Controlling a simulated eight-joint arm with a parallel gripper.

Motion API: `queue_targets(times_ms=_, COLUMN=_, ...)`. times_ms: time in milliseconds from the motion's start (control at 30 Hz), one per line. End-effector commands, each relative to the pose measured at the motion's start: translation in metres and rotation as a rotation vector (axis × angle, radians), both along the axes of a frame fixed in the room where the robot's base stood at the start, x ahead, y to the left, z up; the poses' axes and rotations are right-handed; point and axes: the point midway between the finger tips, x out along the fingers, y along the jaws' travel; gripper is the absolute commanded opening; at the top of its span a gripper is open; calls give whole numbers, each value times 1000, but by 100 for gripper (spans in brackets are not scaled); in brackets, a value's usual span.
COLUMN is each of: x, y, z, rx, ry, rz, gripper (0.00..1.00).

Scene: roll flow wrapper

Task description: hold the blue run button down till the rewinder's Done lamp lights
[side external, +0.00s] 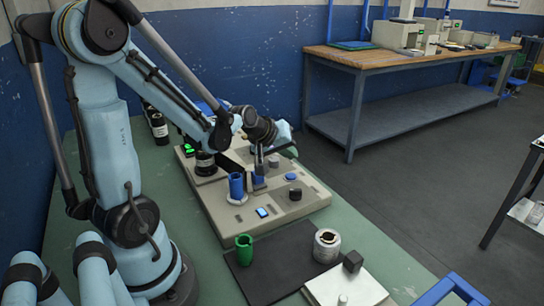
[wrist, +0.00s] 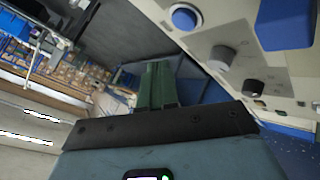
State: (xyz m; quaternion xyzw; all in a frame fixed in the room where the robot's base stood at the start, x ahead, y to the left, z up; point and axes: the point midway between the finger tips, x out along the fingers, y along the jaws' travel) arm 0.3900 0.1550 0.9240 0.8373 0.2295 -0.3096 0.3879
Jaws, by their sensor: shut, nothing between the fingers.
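The blue button (side external: 291,177) is a low round disc on the right part of the beige machine (side external: 312,203). A blue disc in a pale ring, which looks like the same button, shows at the top of the wrist view (wrist: 185,18). My gripper (side external: 259,182) is over the middle of the machine, beside an upright blue cylinder (side external: 236,185) and left of the button, apart from it. Its green fingers (wrist: 158,85) are shut with nothing between them. Another blue part behind the fingers is partly hidden. I cannot tell which light is the Done lamp.
A dark knob (side external: 295,194) stands close to the button. A small lit blue-white panel (side external: 262,212) is at the machine's front, and a green light (side external: 188,148) glows at its back left. A green spool (side external: 244,249) and a pale roll (side external: 327,245) stand on a black mat (side external: 262,277).

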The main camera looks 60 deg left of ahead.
Motion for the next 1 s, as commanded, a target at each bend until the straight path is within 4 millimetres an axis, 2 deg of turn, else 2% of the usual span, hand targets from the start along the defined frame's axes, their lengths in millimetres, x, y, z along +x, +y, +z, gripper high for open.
queue_targets(times_ms=200, x=0, y=0, z=-22, rx=0, ry=0, rz=0, gripper=0)
queue_targets(times_ms=400, x=0, y=0, z=-33, rx=0, ry=0, rz=0, gripper=0)
queue_targets(times_ms=1000, x=0, y=0, z=-34, rx=0, ry=0, rz=0, gripper=0)
